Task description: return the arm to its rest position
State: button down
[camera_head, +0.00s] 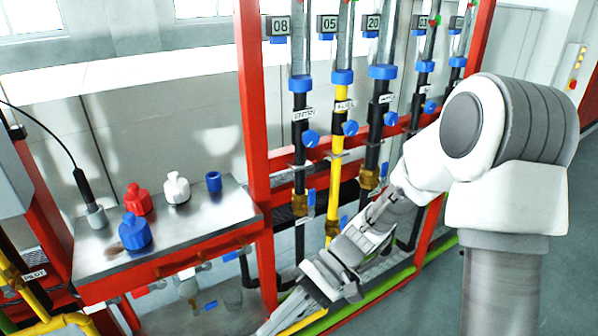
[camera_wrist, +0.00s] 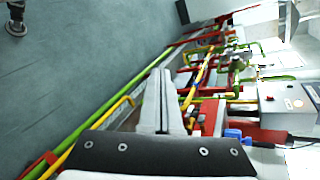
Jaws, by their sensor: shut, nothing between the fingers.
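My arm (camera_head: 490,125) reaches from the right of the head view down and left, in front of the pipe rack. My gripper (camera_wrist: 160,76) shows in the wrist view as two pale fingers lying together, with nothing between them. In the head view the far end of the arm runs down to the bottom edge, below the rack, and the fingertips cannot be made out clearly there.
A red rack post (camera_head: 256,130) and a yellow pipe (camera_head: 337,170) stand behind the arm. A green pipe (camera_head: 375,295) runs low beside it. A metal-topped bench (camera_head: 200,215) with blue, red and white fittings is at left. Grey floor (camera_wrist: 80,70) is open.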

jog(key=s+d+r+t+h+p, duration=0.2)
jog(key=d+r+t+h, duration=0.3)
jog(key=d+r, duration=0.4)
jog(key=s+d+r+m+t+h+p, duration=0.1)
jog(key=s+d+r+t+h+p, duration=0.1)
jog(key=d+r+t+h, duration=0.3)
jog(key=d+r+t, duration=0.3)
jog(key=d+r, duration=0.1)
jog(key=r, duration=0.2)
jog(key=shift+s+d+m, duration=0.15)
jog(key=shift+s+m, duration=0.15)
jog(key=shift+s, duration=0.1)
